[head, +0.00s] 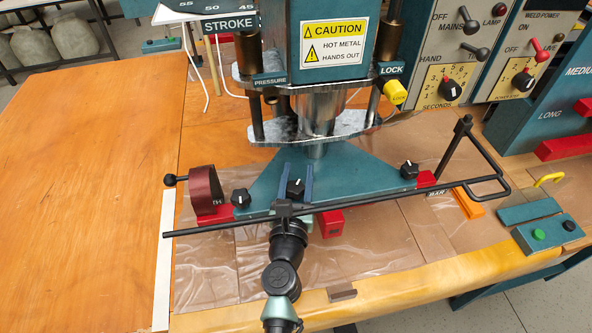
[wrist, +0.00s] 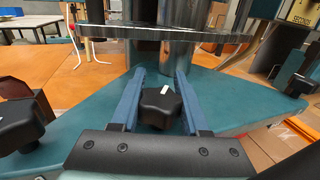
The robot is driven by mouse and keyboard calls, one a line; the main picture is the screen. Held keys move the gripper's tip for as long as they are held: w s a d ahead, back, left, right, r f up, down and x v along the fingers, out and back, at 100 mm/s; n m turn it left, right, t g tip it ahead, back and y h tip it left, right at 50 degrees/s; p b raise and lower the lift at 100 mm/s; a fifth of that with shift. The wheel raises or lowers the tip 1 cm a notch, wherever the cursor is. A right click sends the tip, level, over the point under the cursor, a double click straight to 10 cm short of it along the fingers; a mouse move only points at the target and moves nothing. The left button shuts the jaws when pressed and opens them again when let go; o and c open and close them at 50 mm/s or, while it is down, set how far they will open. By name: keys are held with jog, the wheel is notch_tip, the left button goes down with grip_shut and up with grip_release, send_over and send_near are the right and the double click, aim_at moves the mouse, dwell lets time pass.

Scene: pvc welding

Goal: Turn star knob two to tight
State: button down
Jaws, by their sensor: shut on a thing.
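Three black star knobs with white marks sit along the teal triangular plate of the press: a left knob (head: 241,198), a middle knob (head: 295,188) and a right knob (head: 409,169). No numbers are readable on them, but the middle one fits star knob two. My gripper (head: 297,179) is shut on the middle knob. In the wrist view its blue fingers (wrist: 159,82) stand on either side of this knob (wrist: 160,108). The knob's white mark points up and slightly right there. The left knob (wrist: 18,122) and right knob (wrist: 300,84) are also visible.
A black bar (head: 370,203) crosses just in front of the knobs, close to my wrist. The press head with a caution sign (head: 334,42) hangs above. A maroon drum (head: 205,188) stands left, a button box (head: 548,235) right. The wooden table at left is clear.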

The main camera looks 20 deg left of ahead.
jog(key=shift+d+m+h, duration=0.1)
jog(key=shift+m+h, duration=0.2)
jog(key=shift+h, duration=0.2)
jog(key=shift+c, duration=2)
grip_release()
jog(key=b+v, duration=0.1)
jog(key=v, duration=1.2)
jog(key=shift+w+f, duration=0.1)
